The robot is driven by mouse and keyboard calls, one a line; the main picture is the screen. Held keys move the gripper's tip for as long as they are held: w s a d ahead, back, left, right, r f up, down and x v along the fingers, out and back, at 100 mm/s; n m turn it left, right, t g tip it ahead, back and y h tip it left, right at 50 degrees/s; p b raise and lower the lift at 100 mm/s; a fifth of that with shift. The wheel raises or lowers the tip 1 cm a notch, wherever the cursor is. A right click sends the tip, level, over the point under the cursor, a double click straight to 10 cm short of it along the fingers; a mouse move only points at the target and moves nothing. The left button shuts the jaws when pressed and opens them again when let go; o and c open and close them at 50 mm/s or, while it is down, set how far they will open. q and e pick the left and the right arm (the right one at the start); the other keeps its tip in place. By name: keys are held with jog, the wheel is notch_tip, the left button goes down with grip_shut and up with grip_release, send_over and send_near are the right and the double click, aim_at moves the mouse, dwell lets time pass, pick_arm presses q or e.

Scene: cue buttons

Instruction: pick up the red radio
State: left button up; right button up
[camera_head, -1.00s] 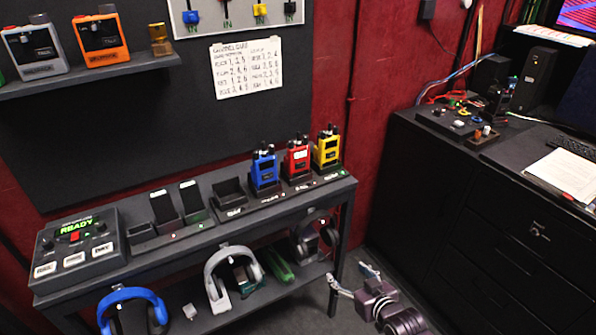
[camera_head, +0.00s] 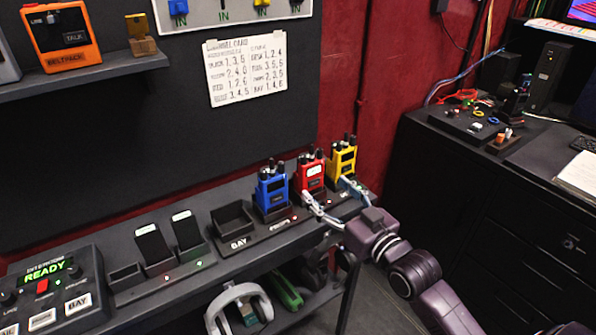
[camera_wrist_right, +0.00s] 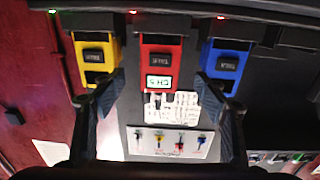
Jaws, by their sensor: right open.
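The red radio (camera_head: 311,170) stands upright in its charging dock on the black bench, between the blue radio (camera_head: 271,190) and the yellow radio (camera_head: 341,158). My right gripper (camera_head: 327,189) is open, its fingers pointing at the red radio from the front. In the right wrist view, which appears upside down, the red radio (camera_wrist_right: 160,62) lies between the two spread fingers (camera_wrist_right: 158,90). The yellow radio (camera_wrist_right: 97,60) is to its left and the blue radio (camera_wrist_right: 226,62) to its right. I cannot tell whether the fingers touch anything. My left gripper is out of view.
An empty tray (camera_head: 232,222) and dark handsets (camera_head: 152,248) stand left of the radios, with a control box (camera_head: 48,290) reading READY further left. Headphones (camera_head: 240,306) lie on the lower shelf. A black cabinet (camera_head: 480,195) stands to the right.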

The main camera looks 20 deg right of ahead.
aim_at(314, 176)
jog(key=shift+w+r, duration=0.1)
jog(key=shift+w, duration=0.55)
jog(key=shift+w+a+r+p, duration=0.1)
jog(key=shift+w+r+p, duration=0.1)
jog(key=shift+w, duration=0.35)
jog(key=shift+w+a+r+p, duration=0.1)
jog(key=shift+w+p, duration=0.1)
jog(key=shift+w, duration=0.35)
jog(key=w, duration=0.4)
jog(key=shift+a+f+p, duration=0.1)
jog(key=shift+a+p, duration=0.05)
jog(key=shift+p, duration=0.2)
jog(key=shift+w, duration=0.15)
jog(key=c, duration=0.6)
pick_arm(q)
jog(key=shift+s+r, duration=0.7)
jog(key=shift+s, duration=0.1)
pick_arm(e)
jog(key=c, duration=0.8)
